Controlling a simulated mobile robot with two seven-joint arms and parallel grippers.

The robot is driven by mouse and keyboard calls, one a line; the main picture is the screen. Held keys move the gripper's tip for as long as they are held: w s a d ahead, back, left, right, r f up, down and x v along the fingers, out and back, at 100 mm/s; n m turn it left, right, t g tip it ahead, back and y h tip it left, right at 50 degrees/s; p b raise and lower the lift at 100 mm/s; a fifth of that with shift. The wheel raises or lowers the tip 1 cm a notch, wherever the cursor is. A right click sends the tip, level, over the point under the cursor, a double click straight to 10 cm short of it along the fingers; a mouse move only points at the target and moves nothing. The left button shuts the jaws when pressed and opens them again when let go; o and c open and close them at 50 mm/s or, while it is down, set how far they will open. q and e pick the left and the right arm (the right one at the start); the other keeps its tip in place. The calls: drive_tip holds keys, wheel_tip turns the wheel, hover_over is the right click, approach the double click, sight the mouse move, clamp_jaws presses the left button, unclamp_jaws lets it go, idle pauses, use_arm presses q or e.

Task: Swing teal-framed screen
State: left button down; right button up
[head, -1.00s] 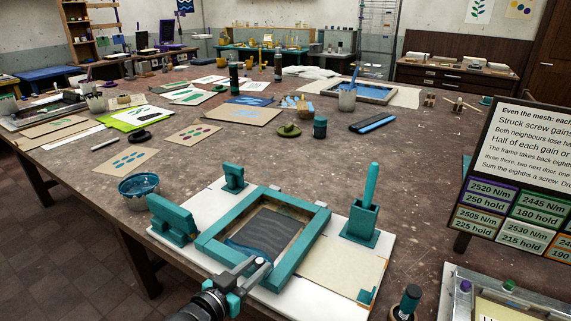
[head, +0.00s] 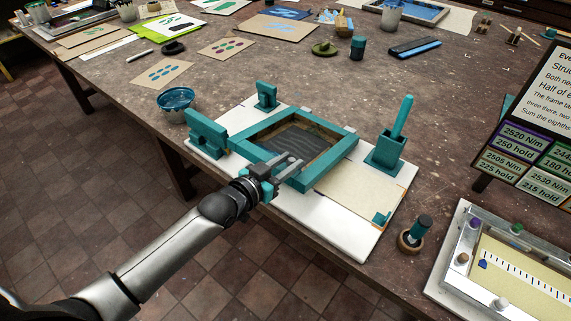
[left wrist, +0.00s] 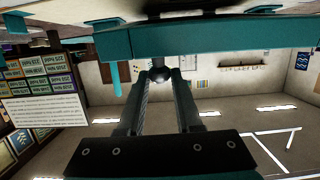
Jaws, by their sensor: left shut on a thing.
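The teal-framed screen (head: 318,123), with dark mesh (head: 293,143), lies flat or nearly so over a white base board (head: 338,237). Two teal hinge-like blocks stand at its left and back: a large one (head: 207,132) and a smaller one (head: 266,95). My left gripper (head: 288,164) is at the frame's near edge, shut on it. In the left wrist view a dark round knob (left wrist: 160,75) shows between my left fingers (left wrist: 160,92), just by the teal frame bar (left wrist: 225,38). The gripper partly hides the near bar. My right gripper is out of view.
A teal holder with an upright handle (head: 386,152) stands right of the screen. A tan sheet (head: 355,187) lies on the board's right part. Prints lie farther back.

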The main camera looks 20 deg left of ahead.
use_arm(q)
drive_tip(key=shift+w+d+r+p, duration=0.1)
drive_tip(key=shift+w+r+p, duration=0.25)
drive_tip(key=shift+r, duration=0.35)
drive_tip(key=shift+w+d+r+p, duration=0.1)
drive_tip(key=shift+r+p, duration=0.3)
drive_tip(key=shift+r, duration=0.3)
drive_tip(key=shift+w+d+r+p, duration=0.1)
drive_tip(key=shift+w+r+p, duration=0.1)
drive_tip(key=shift+r+p, duration=0.25)
drive_tip(key=shift+w+r+p, duration=0.2)
drive_tip(key=shift+r+p, duration=0.05)
drive_tip(key=shift+r, duration=0.25)
drive_tip(key=w+r+p, duration=0.2)
drive_tip(key=r, duration=0.1)
drive_tip(key=w+d+r+p, duration=0.1)
drive_tip(key=r, duration=0.1)
drive_tip(key=shift+w+d+p, duration=0.1)
drive_tip(key=shift+p, duration=0.3)
drive_tip(key=w+d+r+p, duration=0.1)
drive_tip(key=w+r+p, duration=0.2)
drive_tip(key=r, duration=0.3)
drive_tip(key=shift+w+d+r+p, duration=0.3)
drive_tip(key=shift+w+d, duration=0.1)
drive_tip(key=shift+w, duration=0.5)
